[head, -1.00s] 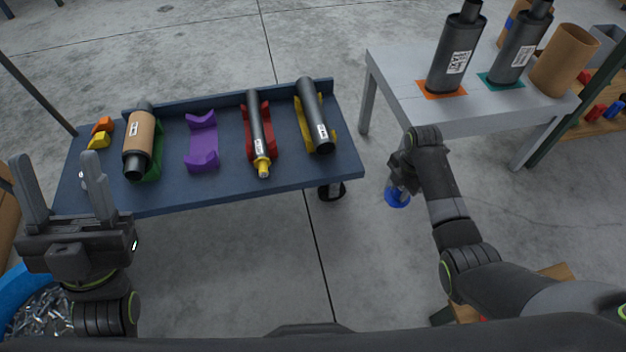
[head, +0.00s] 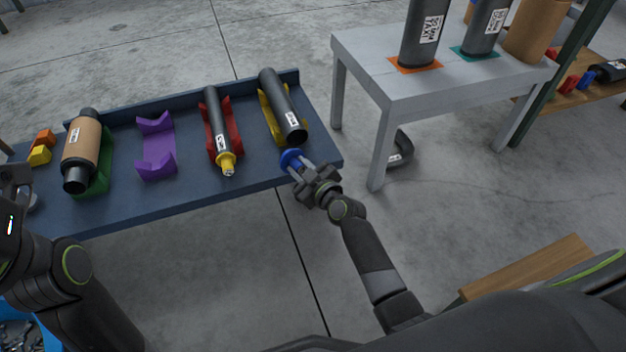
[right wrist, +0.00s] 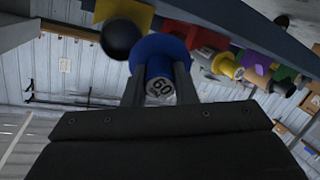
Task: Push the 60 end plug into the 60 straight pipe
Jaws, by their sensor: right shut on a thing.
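The blue 60 end plug (head: 291,159) is gripped in my right gripper (head: 299,171), at the front edge of the blue table. In the right wrist view the plug's "60" face (right wrist: 159,88) shows between the fingers, with its wide blue flange beyond. A black straight pipe (head: 282,105) lies in the yellow cradle, its near end close to the plug. In the right wrist view the pipe's dark round end (right wrist: 118,39) sits up and left of the plug, apart from it. My left gripper (head: 12,185) is cut off at the left edge; its fingers are unclear.
The blue table (head: 252,173) also holds a red cradle with a thin pipe and yellow plug (head: 226,163), an empty purple cradle (head: 156,150) and a tan-wrapped muffler (head: 82,150). A grey table (head: 390,90) with upright cylinders stands to the right, with clear floor between.

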